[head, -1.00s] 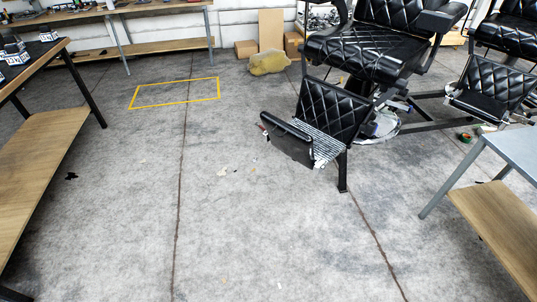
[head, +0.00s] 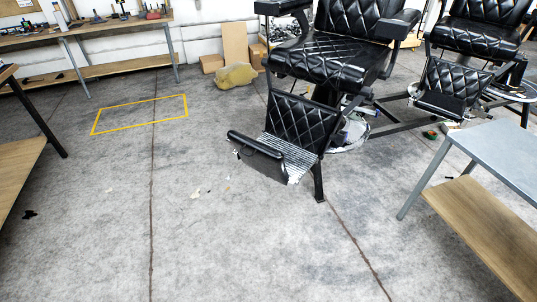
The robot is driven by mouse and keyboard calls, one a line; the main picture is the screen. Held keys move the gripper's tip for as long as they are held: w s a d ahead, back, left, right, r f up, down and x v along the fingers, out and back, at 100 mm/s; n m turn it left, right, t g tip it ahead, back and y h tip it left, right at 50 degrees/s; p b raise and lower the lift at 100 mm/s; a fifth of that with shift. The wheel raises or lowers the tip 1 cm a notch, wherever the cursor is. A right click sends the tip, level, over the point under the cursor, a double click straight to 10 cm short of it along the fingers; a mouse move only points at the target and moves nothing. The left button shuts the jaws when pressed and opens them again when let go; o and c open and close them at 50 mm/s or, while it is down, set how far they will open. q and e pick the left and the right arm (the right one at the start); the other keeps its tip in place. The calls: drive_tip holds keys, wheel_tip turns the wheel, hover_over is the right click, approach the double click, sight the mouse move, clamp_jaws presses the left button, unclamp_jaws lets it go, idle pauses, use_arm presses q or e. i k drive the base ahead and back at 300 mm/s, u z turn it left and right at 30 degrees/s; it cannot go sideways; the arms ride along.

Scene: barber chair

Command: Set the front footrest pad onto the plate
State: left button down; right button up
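The near barber chair (head: 325,62) is black quilted leather and stands right of centre. Its quilted leg panel (head: 302,122) hangs below the seat. The footrest plate (head: 291,152) is ribbed and silvery and sticks out at the foot of that panel. A black padded bar (head: 255,145), which looks like the front footrest pad, lies along the plate's front edge; I cannot tell whether it is fully seated. A dark panel hangs below it. Neither of my grippers is in view.
A second black chair (head: 455,85) stands at right. A grey-topped table (head: 490,160) is at the right edge, wooden benches at left and back left. A yellow floor rectangle (head: 140,113) and a yellowish lump (head: 235,76) lie behind.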

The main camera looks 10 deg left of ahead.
sight(267, 161)
drive_tip(key=z, duration=0.45)
drive_tip(key=i, duration=0.85)
drive_tip(key=u, duration=0.1)
